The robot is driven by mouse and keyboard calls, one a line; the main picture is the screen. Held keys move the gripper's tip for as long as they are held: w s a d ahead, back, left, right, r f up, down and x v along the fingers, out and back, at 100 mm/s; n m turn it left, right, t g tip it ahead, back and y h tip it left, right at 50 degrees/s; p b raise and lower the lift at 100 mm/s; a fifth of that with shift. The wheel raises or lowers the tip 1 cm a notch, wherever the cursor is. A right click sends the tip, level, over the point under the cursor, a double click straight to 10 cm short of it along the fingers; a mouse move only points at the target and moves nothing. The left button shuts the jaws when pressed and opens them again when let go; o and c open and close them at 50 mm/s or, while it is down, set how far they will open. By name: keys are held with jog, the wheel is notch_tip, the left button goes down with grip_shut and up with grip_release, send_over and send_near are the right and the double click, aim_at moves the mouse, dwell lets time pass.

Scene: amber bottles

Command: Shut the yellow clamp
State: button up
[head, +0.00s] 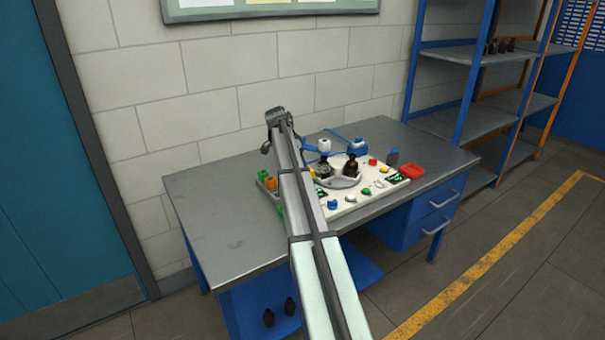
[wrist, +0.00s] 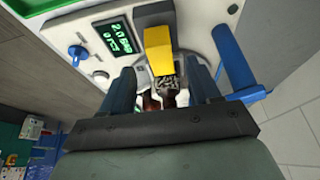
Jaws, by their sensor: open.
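The yellow clamp (wrist: 158,48) shows in the wrist view as a yellow block with a dark, speckled end, near the top middle. My gripper (wrist: 160,70) is open, with one blue-grey finger on each side of the clamp's near end. I see gaps between the fingers and the clamp, and nothing is gripped. Dark amber glass (wrist: 152,103) shows just below the clamp, between the fingers. In the head view my arm hides the gripper, and I cannot make out the clamp for certain.
A white station (head: 349,208) with colored knobs and a round plate stands on the grey table (head: 225,235). A blue handle-like part (wrist: 236,68) is close right of my gripper.

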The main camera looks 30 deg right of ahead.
jog(key=shift+x, duration=3.15)
grip_shut()
